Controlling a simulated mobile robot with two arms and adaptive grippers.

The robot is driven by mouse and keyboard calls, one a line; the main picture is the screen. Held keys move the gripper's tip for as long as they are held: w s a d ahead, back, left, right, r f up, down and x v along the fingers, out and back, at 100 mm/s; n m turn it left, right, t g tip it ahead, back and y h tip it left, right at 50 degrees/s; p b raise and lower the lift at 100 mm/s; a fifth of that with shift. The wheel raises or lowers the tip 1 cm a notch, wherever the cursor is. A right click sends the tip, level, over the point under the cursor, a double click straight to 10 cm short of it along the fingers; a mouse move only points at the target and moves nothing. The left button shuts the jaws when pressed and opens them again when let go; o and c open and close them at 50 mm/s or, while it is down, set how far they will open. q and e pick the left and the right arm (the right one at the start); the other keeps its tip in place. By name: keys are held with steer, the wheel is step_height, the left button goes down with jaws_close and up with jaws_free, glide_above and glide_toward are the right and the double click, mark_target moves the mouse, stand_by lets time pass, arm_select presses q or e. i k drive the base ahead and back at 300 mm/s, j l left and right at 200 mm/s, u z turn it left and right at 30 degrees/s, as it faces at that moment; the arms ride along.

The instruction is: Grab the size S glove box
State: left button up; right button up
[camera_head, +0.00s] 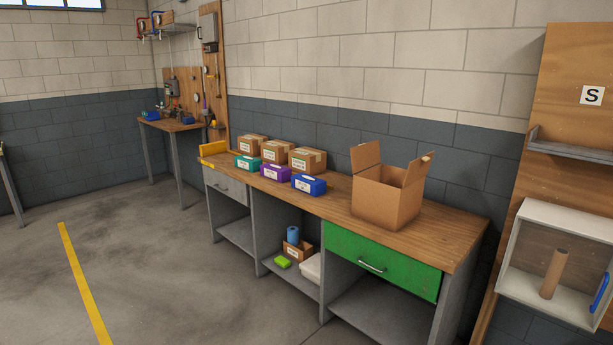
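Three small glove boxes stand in a row along the front of the workbench (340,208): a teal box (248,163), a purple box (276,173) and a blue box (309,184). Each has a white label, too small to read here. A sign with a black letter S (592,95) hangs on the wooden panel at the far right, above a grey shelf (570,147). No glove box shows on that shelf. Neither of my grippers is in view.
Several closed cartons (308,160) stand behind the small boxes. An open cardboard box (387,195) stands at the bench's right. A white wall cabinet (543,310) holds a brown roll (553,274). The floor (150,265) before the bench is clear.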

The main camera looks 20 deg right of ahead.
mark_target(250, 163)
steer(key=i+z, duration=0.25)
steer(key=i, duration=0.2)
steer(key=i+j+z, duration=0.25)
steer(key=i, duration=0.15)
steer(key=i+j+z, duration=0.25)
steer(key=i, duration=0.2)
steer(key=i+j, duration=0.15)
steer(key=i, duration=0.2)
steer(key=i+j, duration=0.15)
steer(key=i, duration=0.15)
